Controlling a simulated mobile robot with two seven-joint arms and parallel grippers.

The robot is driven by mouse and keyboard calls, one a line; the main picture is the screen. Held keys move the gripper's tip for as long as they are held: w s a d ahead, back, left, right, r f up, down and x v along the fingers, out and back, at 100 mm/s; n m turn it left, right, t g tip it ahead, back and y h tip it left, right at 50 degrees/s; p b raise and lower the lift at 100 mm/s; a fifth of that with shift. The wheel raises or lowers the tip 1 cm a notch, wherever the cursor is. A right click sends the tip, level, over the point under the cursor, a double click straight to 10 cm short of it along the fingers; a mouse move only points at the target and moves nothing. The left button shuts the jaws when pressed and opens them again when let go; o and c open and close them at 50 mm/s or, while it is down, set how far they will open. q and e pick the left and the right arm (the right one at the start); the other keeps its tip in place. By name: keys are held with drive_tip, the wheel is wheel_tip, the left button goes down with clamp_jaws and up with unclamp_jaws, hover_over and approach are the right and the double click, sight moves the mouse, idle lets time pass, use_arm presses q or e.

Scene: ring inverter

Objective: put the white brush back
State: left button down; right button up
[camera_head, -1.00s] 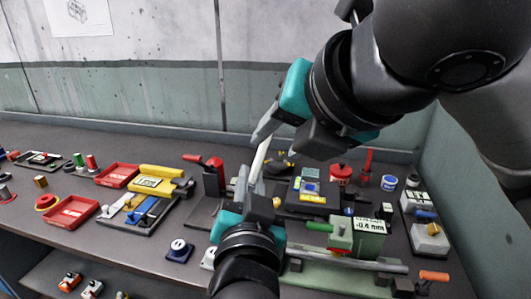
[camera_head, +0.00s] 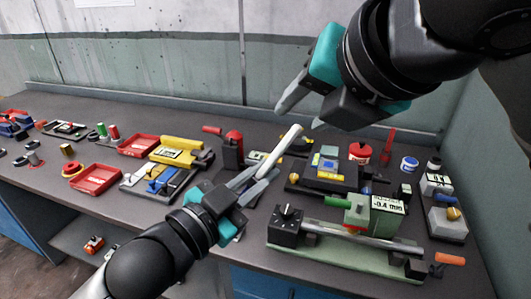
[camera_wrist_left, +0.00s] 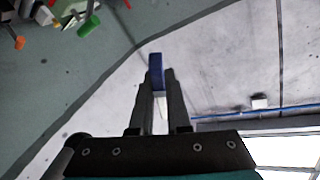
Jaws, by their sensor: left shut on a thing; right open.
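The white brush (camera_head: 281,148) is a slim white stick, held tilted above the table with its upper end toward the upper right. My left gripper (camera_head: 257,184) is shut on its lower part, over the middle of the table. In the left wrist view, a blue piece (camera_wrist_left: 156,70) shows between the fingertips, with a bit of white below it. My right gripper (camera_head: 303,110) is open and empty, just above the brush's upper end and apart from it.
Red trays (camera_head: 95,179) and a yellow device (camera_head: 181,151) lie at left. A green machine (camera_head: 345,255) with a metal rod stands at front right. A dark stand with a red lever (camera_head: 233,141) is behind my left gripper.

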use_arm(q)
drive_tip(key=shift+s+a+f+m+g+h, duration=0.15)
drive_tip(key=shift+f+m+g+h, duration=0.15)
drive_tip(key=shift+m+g+h, duration=0.3)
drive_tip(key=shift+a+f+m+g+h, duration=0.2)
drive_tip(key=shift+f+m+g+h, duration=0.05)
drive_tip(key=shift+m+g+h, duration=0.35)
drive_tip(key=shift+s+a+f+m+g+h, duration=0.15)
drive_tip(key=shift+f+m+g+h, duration=0.15)
drive_tip(key=shift+m+g+h, duration=0.25)
drive_tip(key=shift+d+f+m+g+h, duration=0.15)
drive_tip(key=shift+m+g+h, duration=0.2)
drive_tip(key=shift+g, duration=0.2)
drive_tip(key=shift+a+f+g, duration=0.15)
drive_tip(key=shift+a+g, duration=0.15)
drive_tip(key=shift+d+m+g+h, duration=0.1)
drive_tip(key=shift+m+g+h, duration=0.3)
drive_tip(key=shift+m, duration=0.1)
drive_tip(key=shift+f, duration=0.15)
drive_tip(key=shift+s+g, duration=0.1)
drive_tip(key=shift+g, duration=0.2)
